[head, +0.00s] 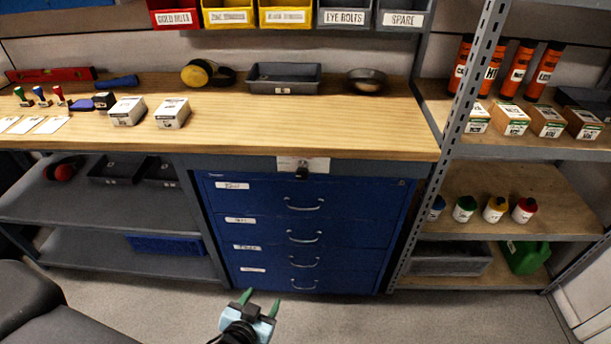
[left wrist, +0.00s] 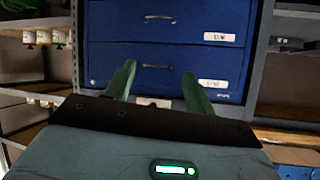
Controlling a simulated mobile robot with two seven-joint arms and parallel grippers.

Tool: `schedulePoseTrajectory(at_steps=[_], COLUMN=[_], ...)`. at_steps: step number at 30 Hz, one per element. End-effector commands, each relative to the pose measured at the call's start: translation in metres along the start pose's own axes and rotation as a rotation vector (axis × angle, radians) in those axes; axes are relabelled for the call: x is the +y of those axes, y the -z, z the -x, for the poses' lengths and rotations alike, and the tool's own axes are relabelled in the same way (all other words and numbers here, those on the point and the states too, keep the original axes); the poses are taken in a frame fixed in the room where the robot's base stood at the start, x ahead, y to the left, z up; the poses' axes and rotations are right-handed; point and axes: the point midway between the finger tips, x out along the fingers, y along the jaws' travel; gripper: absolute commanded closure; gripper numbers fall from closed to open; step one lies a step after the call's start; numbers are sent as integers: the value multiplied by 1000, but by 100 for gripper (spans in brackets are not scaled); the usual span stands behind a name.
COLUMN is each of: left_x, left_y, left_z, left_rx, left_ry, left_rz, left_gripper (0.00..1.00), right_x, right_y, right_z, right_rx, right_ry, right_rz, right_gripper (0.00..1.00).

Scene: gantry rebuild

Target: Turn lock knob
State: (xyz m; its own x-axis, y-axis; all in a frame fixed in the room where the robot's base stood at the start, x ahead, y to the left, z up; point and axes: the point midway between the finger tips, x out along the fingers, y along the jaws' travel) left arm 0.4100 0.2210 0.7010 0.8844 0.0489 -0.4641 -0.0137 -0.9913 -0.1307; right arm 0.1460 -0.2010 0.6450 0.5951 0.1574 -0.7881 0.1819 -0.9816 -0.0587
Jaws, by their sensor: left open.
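A small black lock knob (head: 302,173) sits below a pale label plate (head: 303,162) at the front edge of the workbench, centred above the blue drawer cabinet (head: 300,217). My left gripper (head: 259,301) is open and empty, low in front of the cabinet and well apart from the knob. In the left wrist view the picture is upside down; the green fingers of my left gripper (left wrist: 158,70) are spread in front of the drawers. The plate and knob area (left wrist: 150,102) shows between them, partly hidden by the gripper body. My right gripper is not in view.
The wooden workbench (head: 330,125) holds a grey tray (head: 284,78), a bowl (head: 366,80) and small boxes. Drawer handles (head: 304,207) stick out from the cabinet. A perforated shelf post (head: 455,130) stands to its right. The floor in front (head: 400,318) is clear.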

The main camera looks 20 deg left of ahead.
Motion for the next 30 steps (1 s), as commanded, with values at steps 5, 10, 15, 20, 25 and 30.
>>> schedulePoseTrajectory(at_steps=[5, 10, 15, 20, 25, 30], left_x=[-4, -8, -9, -10, -10, -10], left_y=[68, 144, 204, 234, 240, 240], left_z=[-70, -114, -136, -142, -142, -142], left_rx=[148, 291, 398, 448, 457, 457], left_ry=[82, 145, 185, 202, 205, 205], left_rz=[5, 15, 21, 24, 25, 25], left_gripper=[45, 45, 45, 45, 45, 45], right_x=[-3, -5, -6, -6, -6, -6], right_y=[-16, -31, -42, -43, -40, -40], right_z=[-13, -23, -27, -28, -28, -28], right_rx=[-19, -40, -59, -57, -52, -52], right_ry=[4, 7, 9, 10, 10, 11], right_rz=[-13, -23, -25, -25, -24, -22], right_gripper=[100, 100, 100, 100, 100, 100])
